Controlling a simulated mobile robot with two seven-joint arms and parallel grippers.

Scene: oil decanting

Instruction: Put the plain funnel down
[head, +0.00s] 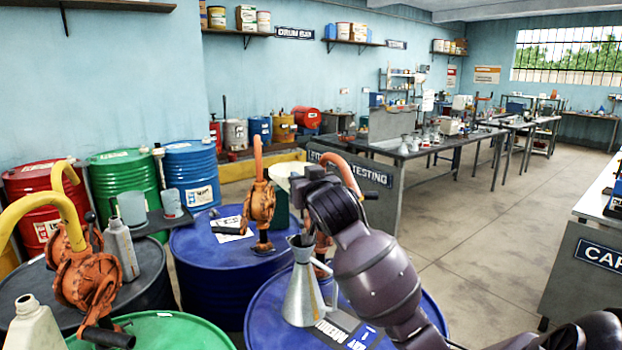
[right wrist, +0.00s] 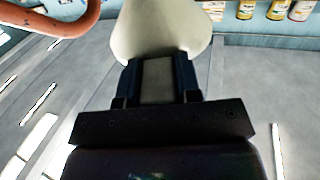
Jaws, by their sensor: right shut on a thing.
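My right gripper (right wrist: 158,85) is shut on a cream-coloured funnel (right wrist: 160,30). In the right wrist view its wide, rounded part is beyond the fingers and a narrower part sits between them. The top of the funnel is cut off by the frame edge. In the head view my right arm reaches in from the lower right, over the front blue drum. A pale rounded shape (head: 284,172) beside my right gripper looks like the funnel, partly hidden by an orange pump. My left gripper is not in view.
A metal jug (head: 300,292) with a handle stands on the front blue drum (head: 264,318), below my right arm. Orange hand pumps (head: 259,205) rise from drums close by. A grey-fronted bench (head: 375,210) stands behind. Open floor (head: 470,240) lies to the right.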

